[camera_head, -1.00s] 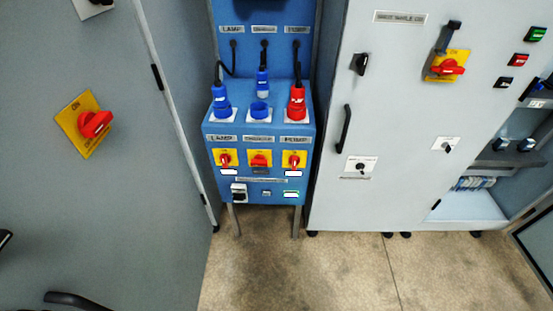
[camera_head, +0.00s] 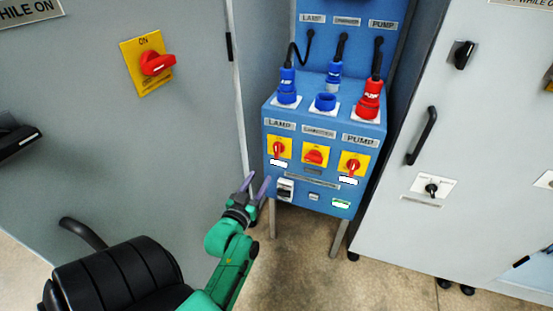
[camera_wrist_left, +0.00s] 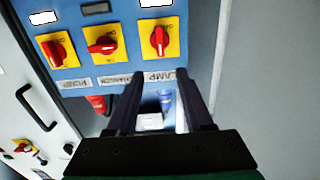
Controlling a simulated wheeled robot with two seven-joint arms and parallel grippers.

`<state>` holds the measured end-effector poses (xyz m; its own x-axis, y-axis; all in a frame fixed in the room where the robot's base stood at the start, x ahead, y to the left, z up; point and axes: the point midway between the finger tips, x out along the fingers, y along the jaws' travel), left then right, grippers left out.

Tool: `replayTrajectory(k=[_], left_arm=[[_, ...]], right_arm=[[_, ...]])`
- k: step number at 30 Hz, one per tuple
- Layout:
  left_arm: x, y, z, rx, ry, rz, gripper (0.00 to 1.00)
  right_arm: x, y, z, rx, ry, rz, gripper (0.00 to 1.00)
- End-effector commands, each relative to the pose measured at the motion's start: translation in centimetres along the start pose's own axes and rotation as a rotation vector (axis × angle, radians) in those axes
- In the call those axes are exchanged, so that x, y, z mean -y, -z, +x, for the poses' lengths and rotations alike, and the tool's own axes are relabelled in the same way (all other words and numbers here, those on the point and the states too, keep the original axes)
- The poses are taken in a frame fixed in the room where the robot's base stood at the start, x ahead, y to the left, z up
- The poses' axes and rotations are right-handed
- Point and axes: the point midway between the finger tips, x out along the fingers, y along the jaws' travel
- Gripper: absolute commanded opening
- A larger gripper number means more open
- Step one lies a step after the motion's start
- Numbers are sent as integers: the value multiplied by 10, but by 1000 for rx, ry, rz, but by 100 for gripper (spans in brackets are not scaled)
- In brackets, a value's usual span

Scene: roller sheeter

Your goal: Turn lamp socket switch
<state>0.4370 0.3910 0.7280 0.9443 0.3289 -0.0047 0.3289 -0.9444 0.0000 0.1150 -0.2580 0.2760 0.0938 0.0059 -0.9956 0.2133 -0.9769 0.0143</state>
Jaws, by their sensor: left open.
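The lamp switch is a red knob on a yellow plate (camera_head: 278,149), at the left of a row of three on the blue socket box (camera_head: 270,185). Its knob looks roughly upright. In the left wrist view, where the panel appears upside down, the lamp switch (camera_wrist_left: 159,40) is the rightmost knob. My left gripper (camera_head: 258,185) is open and empty, below and left of the lamp switch, apart from it. In the wrist view its two dark fingers (camera_wrist_left: 162,72) point at the panel near the LAMP label. My right gripper is not in view.
The middle switch (camera_head: 314,156) and pump switch (camera_head: 353,164) sit right of the lamp switch. Blue and red plugs (camera_head: 368,100) stand above. A grey cabinet with another red switch (camera_head: 156,64) is close on the left; another cabinet (camera_head: 480,150) stands right.

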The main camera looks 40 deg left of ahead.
Motion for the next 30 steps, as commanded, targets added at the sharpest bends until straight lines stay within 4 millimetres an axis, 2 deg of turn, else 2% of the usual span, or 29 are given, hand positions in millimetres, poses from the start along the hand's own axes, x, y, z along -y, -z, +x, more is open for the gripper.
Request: replayTrajectory(k=[5, 15, 18, 22, 29, 30], left_arm=[[1, 6, 23, -13, 2, -1, 51], [0, 5, 113, -10, 1, 0, 51], [1, 4, 131, -7, 1, -1, 51], [1, 4, 144, -5, 1, 0, 51], [1, 4, 145, -5, 1, 1, 51], [1, 4, 145, -5, 1, 0, 44]], right_arm=[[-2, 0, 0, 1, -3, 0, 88], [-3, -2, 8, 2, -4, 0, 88], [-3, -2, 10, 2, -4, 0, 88], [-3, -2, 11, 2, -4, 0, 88], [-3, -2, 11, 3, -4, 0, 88], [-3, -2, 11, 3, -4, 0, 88]])
